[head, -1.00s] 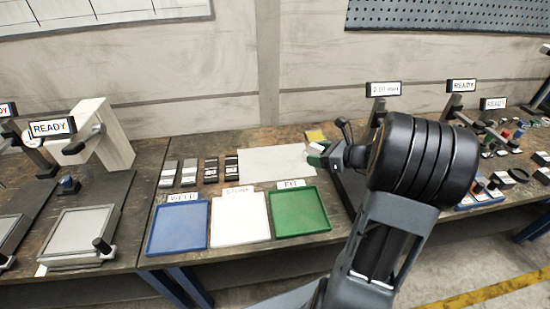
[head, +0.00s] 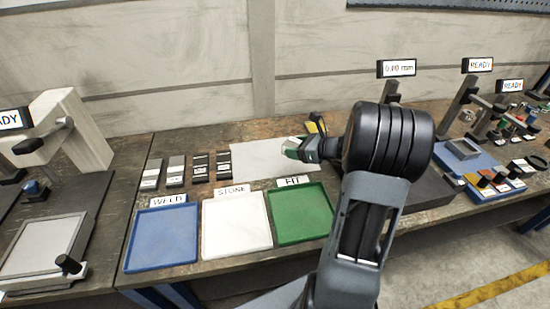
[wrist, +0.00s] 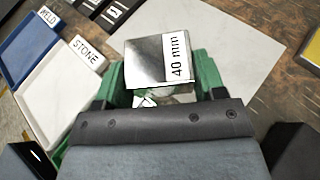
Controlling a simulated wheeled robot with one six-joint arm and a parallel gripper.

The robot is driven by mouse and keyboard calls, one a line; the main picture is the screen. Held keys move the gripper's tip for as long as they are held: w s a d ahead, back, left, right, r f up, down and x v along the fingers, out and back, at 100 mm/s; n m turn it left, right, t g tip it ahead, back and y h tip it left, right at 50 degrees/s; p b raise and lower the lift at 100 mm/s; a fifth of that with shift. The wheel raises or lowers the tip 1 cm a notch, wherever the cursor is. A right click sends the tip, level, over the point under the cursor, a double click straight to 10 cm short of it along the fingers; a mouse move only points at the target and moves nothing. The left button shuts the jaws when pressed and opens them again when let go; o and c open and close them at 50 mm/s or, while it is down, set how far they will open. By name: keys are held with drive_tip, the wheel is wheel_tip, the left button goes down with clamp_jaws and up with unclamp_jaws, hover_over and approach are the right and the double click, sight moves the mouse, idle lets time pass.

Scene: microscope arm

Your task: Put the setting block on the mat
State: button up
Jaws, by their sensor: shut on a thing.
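The setting block is a metallic block with a white "40 mm" label (wrist: 158,62), seen in the wrist view. My gripper (wrist: 160,80) is shut on it, with a green finger on each side. In the head view my gripper (head: 304,149) is at the right part of the white mat (head: 255,161), and the block is mostly hidden there. The mat lies flat and bare at the back of the bench, and also shows in the wrist view (wrist: 225,50) beyond the block. The block appears above the mat; the height gap is unclear.
Blue (head: 165,235), white (head: 237,222) and green (head: 302,213) trays stand in front of the mat. Several small labelled blocks (head: 175,171) lie left of it. A stand with a "0.00 mm" display (head: 397,68) is to the right. A yellow item (head: 316,122) lies behind.

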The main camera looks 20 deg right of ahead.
drive_tip(key=x, duration=0.4)
drive_tip(key=shift+w+d, duration=0.3)
drive_tip(key=shift+w, duration=0.1)
hover_over(277, 163)
drive_tip(key=f, duration=0.5)
drive_tip(key=shift+s+d+f, duration=0.15)
drive_tip(key=shift+s, duration=0.05)
drive_tip(key=shift+w+f, duration=0.2)
drive_tip(key=shift+f, duration=0.15)
drive_tip(key=shift+w+f, duration=0.1)
drive_tip(key=shift+f, duration=1.5)
drive_tip(key=shift+f, duration=0.1)
drive_tip(key=o, duration=1.5)
drive_tip(key=shift+f, duration=0.1)
drive_tip(key=shift+o, duration=0.2)
